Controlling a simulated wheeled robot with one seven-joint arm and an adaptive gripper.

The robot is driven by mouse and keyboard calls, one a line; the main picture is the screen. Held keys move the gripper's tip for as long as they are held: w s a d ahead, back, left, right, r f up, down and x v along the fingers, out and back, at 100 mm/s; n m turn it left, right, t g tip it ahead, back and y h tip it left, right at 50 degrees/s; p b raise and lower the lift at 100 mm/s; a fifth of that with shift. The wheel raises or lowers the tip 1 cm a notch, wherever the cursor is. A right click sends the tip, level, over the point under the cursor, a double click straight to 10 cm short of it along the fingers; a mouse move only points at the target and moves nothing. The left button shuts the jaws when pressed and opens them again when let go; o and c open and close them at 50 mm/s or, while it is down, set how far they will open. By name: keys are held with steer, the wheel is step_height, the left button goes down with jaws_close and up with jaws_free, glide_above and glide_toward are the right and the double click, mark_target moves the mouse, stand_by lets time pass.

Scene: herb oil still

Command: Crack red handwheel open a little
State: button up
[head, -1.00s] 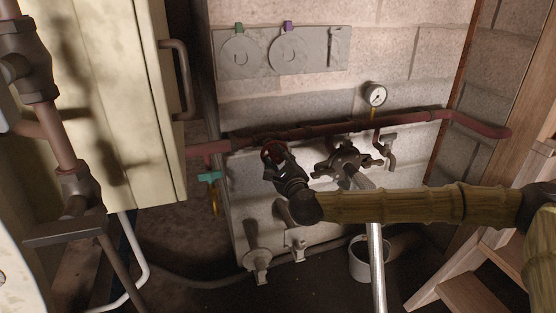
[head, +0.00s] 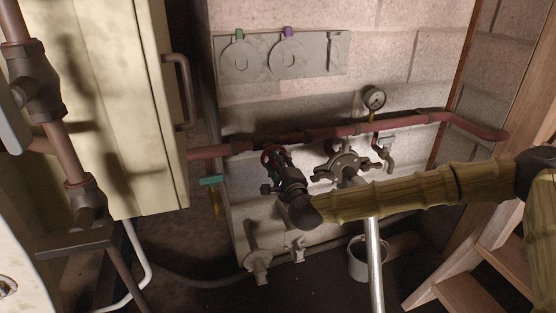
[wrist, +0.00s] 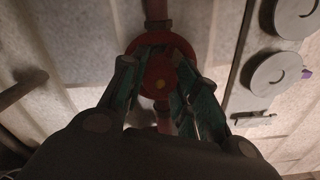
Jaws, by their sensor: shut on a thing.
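In the head view the handwheel (head: 271,156) shows only in part, behind my gripper (head: 280,170). In the wrist view my gripper (wrist: 160,92) has its two green-padded fingers on either side of the wheel, shut on it. The lower part of the wheel is hidden by my fingers and wrist.
A pressure gauge (head: 374,98) and a dark handwheel-like fitting (head: 345,164) are to the right of my gripper. A teal-handled valve (head: 211,181) hangs at left beside a cream cabinet (head: 110,110). A white bucket (head: 359,262) and wooden ladder (head: 480,270) stand lower right.

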steer(key=n+p, duration=0.2)
steer(key=n, duration=0.2)
steer(key=shift+n, duration=0.4)
stand_by(0.4)
steer(key=o, duration=1)
steer(key=shift+s, duration=0.1)
steer(key=v, duration=1.1)
steer(key=shift+s+d, duration=0.2)
steer(key=shift+s, duration=0.1)
